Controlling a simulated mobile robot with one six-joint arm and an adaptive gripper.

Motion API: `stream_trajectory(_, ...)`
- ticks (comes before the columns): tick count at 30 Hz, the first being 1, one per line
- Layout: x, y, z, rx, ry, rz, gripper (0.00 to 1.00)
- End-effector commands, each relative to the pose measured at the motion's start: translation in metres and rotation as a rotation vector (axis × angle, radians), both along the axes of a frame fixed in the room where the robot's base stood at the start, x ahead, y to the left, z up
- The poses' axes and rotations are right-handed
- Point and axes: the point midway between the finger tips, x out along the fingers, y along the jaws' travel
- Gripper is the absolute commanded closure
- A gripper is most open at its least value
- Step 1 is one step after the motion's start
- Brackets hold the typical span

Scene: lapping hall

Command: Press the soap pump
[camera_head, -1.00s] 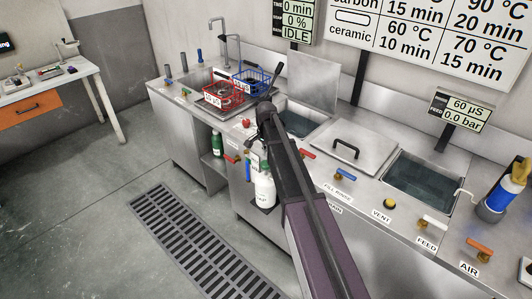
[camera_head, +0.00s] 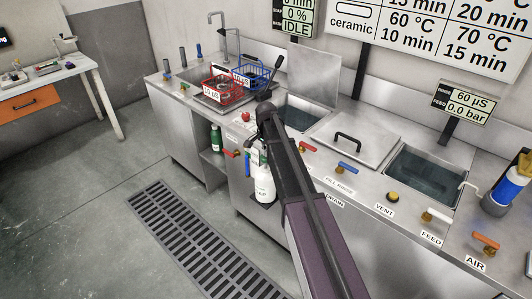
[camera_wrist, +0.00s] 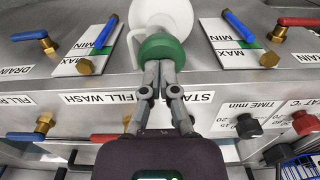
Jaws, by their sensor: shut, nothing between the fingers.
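The soap pump bottle (camera_head: 264,185) is white and stands upright at the front face of the steel counter, in a small dark holder. In the wrist view its green pump head (camera_wrist: 163,47) fills the upper middle, with the white bottle (camera_wrist: 165,12) behind it and a white spout at its left. My gripper (camera_wrist: 159,68) is shut and empty, its fingertips overlapping the near edge of the green head. I cannot tell whether they touch it. In the head view my arm hides most of my gripper and the pump top.
A red basket (camera_head: 219,91) and a blue basket (camera_head: 251,76) stand at the sink. A green bottle (camera_head: 215,138) is on the shelf below. A floor grate (camera_head: 195,245) lies in front.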

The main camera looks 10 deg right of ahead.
Motion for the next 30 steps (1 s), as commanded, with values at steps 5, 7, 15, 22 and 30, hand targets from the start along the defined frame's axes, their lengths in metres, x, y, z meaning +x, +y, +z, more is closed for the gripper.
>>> stream_trajectory(5,0.000,0.000,-0.003,0.000,0.000,0.000,1.00)
stream_trajectory(7,0.000,0.000,-0.007,0.000,0.000,0.000,1.00)
stream_trajectory(15,0.000,0.000,-0.027,0.000,0.000,0.000,1.00)
stream_trajectory(22,-0.001,0.000,-0.029,0.000,0.001,0.000,1.00)
stream_trajectory(30,-0.001,0.000,-0.029,0.000,0.003,0.000,1.00)
